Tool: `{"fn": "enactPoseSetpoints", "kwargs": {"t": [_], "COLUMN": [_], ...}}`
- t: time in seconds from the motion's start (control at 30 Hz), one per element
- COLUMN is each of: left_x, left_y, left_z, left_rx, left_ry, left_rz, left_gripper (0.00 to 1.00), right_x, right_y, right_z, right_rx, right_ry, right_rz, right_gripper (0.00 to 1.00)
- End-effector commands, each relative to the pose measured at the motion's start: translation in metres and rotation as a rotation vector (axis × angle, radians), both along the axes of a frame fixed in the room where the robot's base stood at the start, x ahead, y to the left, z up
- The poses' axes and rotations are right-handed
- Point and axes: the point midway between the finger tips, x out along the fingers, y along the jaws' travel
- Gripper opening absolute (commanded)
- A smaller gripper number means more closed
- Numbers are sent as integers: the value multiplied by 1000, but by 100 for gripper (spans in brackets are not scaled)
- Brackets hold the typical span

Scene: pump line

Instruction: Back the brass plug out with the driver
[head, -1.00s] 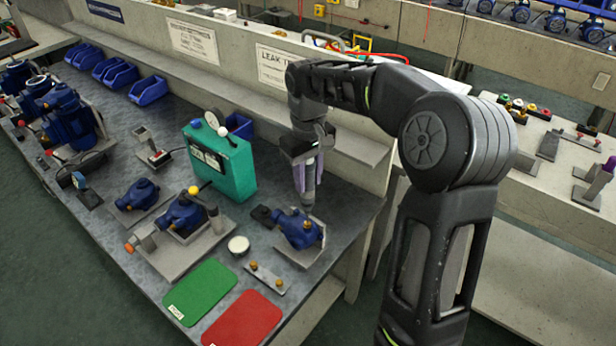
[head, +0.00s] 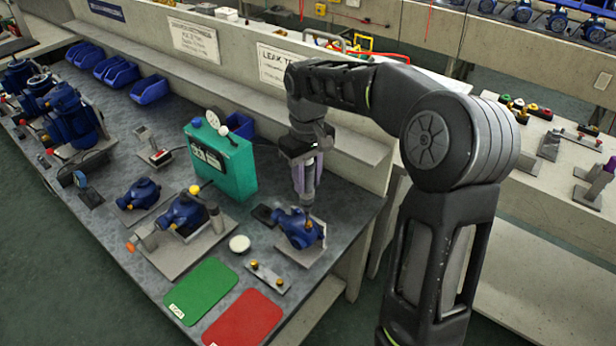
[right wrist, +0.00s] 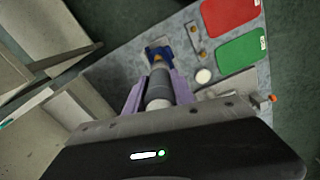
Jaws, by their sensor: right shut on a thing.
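My right gripper (head: 305,172) is shut on the driver (head: 306,190), a grey cylinder held upright between purple fingers. The driver also shows in the right wrist view (right wrist: 158,90), pointing away toward a blue pump. That blue pump (head: 297,228) sits on a grey plate (head: 300,254) near the bench's right end. The driver's tip is at the top of this pump; whether it touches cannot be told. No brass plug can be made out in the pump, as the driver and gripper cover that spot. My left gripper is not in view.
A small grey plate with brass pieces (head: 266,280), a white round disc (head: 239,243), a green mat (head: 201,290) and a red mat (head: 243,319) lie in front. A teal leak tester (head: 222,163) stands behind left. A shelf ledge (head: 345,148) runs behind the arm.

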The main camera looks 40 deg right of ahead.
Motion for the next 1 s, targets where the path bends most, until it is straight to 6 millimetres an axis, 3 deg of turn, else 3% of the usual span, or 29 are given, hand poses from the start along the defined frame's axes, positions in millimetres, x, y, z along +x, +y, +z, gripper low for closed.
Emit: {"fn": "enactPoseSetpoints", "kwargs": {"t": [0.53,1.0], "left_x": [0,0], "left_y": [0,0], "left_z": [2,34], "left_rx": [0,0], "left_ry": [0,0], "left_rz": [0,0], "left_gripper": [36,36], "right_x": [-1,0], "right_y": [1,1], "right_z": [1,42], "right_rx": [3,0], "right_ry": [4,0], "right_rz": [0,0], "right_gripper": [0,0]}}
